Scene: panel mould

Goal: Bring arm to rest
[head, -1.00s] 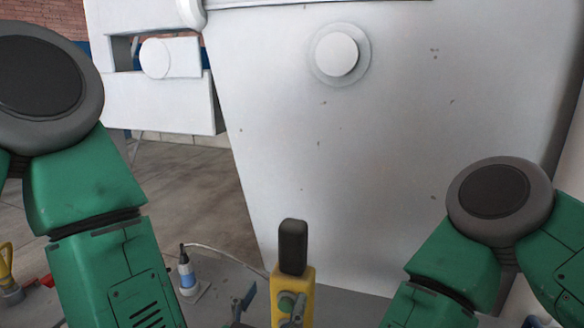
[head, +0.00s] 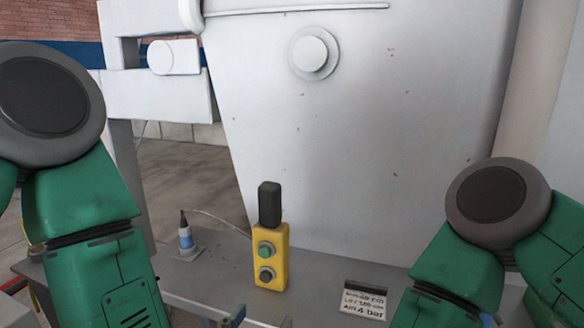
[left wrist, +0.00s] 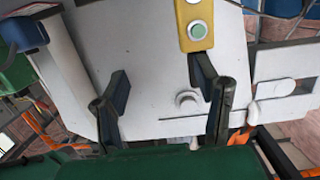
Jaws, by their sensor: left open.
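My left gripper (left wrist: 160,70) shows in the left wrist view, its two dark fingers spread wide with nothing between them. In that view a yellow control box (left wrist: 193,12) with a green button lies beyond the right finger. In the head view my green left arm comes in from the left and runs down past the bottom edge. The left gripper is mostly out of that view; a small blue-grey part at the bottom may be a fingertip. The yellow control box (head: 270,270) stands upright there with a black top. My right arm shows at the right, its gripper hidden below the frame.
A large pale panel (head: 350,150) with a round knob (head: 314,54) fills the back. A printed sign (head: 364,302) stands to the right. The bench between box and sign is clear.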

